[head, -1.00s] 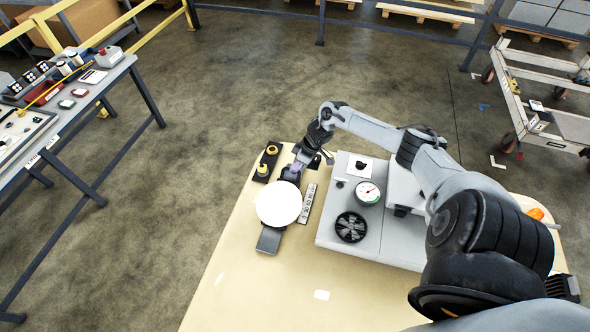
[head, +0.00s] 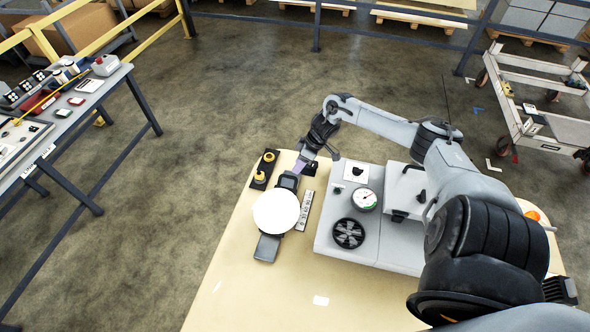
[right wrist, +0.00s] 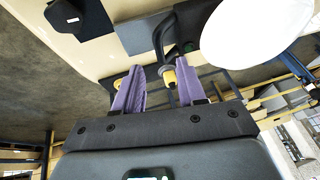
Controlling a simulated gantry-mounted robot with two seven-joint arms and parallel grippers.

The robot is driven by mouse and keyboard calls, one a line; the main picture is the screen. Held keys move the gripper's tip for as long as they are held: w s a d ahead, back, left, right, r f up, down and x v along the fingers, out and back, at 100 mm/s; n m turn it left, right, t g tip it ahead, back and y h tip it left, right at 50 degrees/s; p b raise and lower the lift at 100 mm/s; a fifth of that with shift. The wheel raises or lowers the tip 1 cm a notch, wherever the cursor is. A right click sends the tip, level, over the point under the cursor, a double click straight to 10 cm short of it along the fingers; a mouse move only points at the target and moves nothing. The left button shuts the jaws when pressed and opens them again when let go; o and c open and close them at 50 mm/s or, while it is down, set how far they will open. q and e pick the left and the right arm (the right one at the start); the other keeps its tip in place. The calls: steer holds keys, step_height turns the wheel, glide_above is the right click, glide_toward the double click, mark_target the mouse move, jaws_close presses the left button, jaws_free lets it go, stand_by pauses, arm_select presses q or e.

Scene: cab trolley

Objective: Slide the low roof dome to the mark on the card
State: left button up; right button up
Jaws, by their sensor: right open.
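Whether that spot is the low dome or a printed mark is too small to tell. My right gripper (head: 301,166) is open and empty, with purple fingers, left of the cabinet and apart from the card. In the right wrist view, its fingers (right wrist: 160,85) spread with a yellow knob seen between them beyond. My left gripper is not in view.
A round white disc (head: 276,211) covers part of a dark strip (head: 268,248) left of the cabinet.

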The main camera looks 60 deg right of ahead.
steer(key=shift+v, duration=2.5)
